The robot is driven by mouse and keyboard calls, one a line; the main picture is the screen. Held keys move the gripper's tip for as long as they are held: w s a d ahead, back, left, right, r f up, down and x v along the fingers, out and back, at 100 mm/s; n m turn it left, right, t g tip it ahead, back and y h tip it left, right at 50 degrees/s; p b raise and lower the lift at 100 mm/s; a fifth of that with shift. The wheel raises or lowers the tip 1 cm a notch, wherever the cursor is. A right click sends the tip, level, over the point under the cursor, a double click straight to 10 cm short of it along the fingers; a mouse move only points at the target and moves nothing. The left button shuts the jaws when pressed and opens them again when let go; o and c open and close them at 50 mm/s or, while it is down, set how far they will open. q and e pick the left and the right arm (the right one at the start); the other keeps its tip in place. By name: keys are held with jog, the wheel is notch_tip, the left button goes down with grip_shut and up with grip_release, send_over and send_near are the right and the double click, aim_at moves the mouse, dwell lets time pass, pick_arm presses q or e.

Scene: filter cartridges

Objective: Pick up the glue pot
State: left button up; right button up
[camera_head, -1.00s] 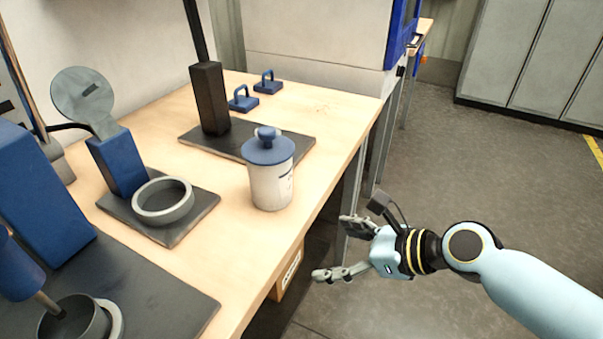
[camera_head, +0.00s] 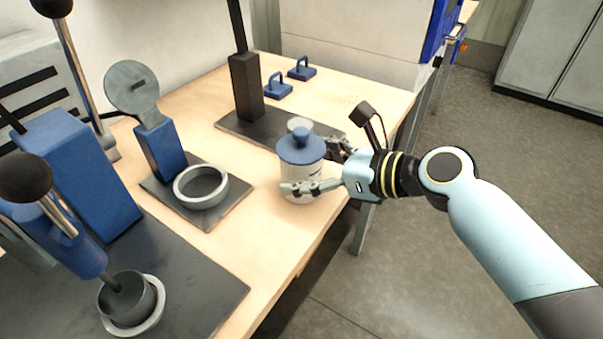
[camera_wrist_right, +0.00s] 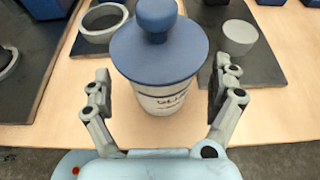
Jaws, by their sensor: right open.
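The glue pot is a white cylinder with a blue lid and knob. In the head view the glue pot (camera_head: 301,170) stands upright on the wooden table near its right edge. My right gripper (camera_head: 312,168) is open, with its fingers on either side of the pot. In the right wrist view the glue pot (camera_wrist_right: 160,70) stands between the two spread fingers of my right gripper (camera_wrist_right: 160,92), with gaps on both sides. Part of its printed label shows below the lid. My left gripper is not in view.
A press with a dark base plate (camera_head: 235,125) stands behind the pot. A grey ring fixture (camera_head: 201,187) is to its left. Two blue handled blocks (camera_head: 277,88) lie farther back. A larger blue press (camera_head: 80,165) fills the left side. Bare wood (camera_head: 275,230) lies in front.

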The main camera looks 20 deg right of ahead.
jog(key=shift+x, duration=1.15)
jog(key=shift+s, duration=0.1)
jog(key=c, duration=1.8)
jog(key=shift+r, duration=0.1)
